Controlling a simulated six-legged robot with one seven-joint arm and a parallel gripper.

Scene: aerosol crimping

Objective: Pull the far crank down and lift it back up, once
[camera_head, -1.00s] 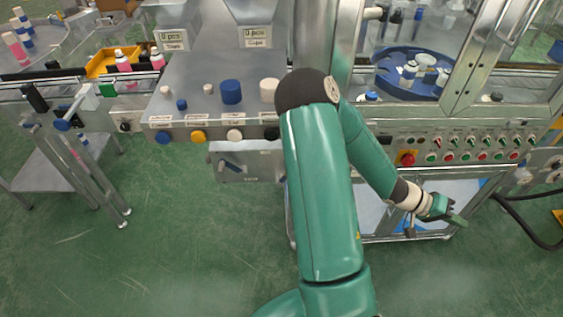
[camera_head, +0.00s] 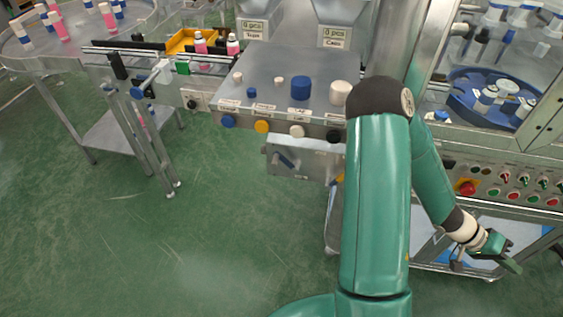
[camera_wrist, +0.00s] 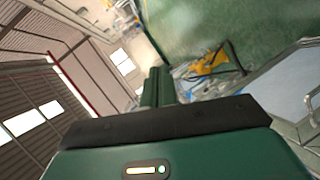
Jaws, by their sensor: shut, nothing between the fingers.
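My gripper (camera_head: 507,258) is shut and empty at the lower right of the head view, low in front of the machine cabinet. In the wrist view its dark green finger (camera_wrist: 155,88) points away from me, with nothing held. I cannot tell for certain which part is the far crank. A black handle (camera_head: 118,66) and a blue-ended handle (camera_head: 137,92) stick out at the conveyor's front, farther left. My gripper is far from all of these and touches none.
The panel table (camera_head: 270,75) carries several caps, with coloured knobs along its front edge. A conveyor (camera_head: 150,62) and a round table (camera_head: 75,55) with bottles stand at the left. A red button (camera_head: 466,187) is on the machine panel. The green floor (camera_head: 180,250) at left is clear.

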